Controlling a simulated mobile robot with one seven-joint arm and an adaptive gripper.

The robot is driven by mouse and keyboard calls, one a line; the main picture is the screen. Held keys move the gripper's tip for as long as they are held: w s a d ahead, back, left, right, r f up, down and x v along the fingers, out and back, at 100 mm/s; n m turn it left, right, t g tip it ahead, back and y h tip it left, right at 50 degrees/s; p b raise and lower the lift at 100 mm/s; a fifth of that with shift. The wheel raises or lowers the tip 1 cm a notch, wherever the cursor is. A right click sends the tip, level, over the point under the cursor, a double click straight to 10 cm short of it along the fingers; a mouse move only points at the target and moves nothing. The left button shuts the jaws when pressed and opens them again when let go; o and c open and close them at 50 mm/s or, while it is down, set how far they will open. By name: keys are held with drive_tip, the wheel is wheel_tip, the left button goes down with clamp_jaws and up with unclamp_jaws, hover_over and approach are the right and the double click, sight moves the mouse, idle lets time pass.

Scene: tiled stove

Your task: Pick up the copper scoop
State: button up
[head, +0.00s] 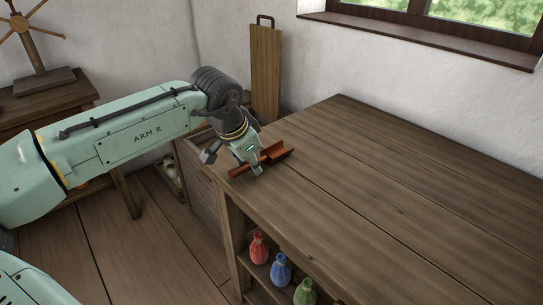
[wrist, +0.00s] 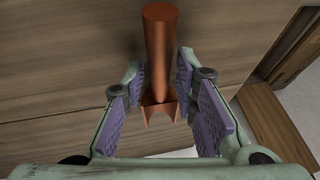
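The copper scoop (head: 277,153) lies at the near left corner of the wooden worktop (head: 370,190), its thin end toward the left edge. In the wrist view the scoop (wrist: 159,55) runs down the middle, with a round copper part above and an angular, trough-like part below. My gripper (head: 240,164) is low over that corner, at the scoop. In the wrist view my gripper (wrist: 161,78) is open, with one purple-padded finger on each side of the scoop. A gap shows on the right; whether the left pad touches cannot be told. My gripper hides part of the scoop in the head view.
A wooden board (head: 265,70) stands upright behind the worktop's left end, by a wooden crate (head: 198,178). Red (head: 259,248), blue (head: 281,270) and green (head: 305,291) bottles stand on a shelf below. The rest of the worktop is clear.

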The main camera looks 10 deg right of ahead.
drive_tip(key=shift+f, duration=0.1)
clamp_jaws()
idle(0.5)
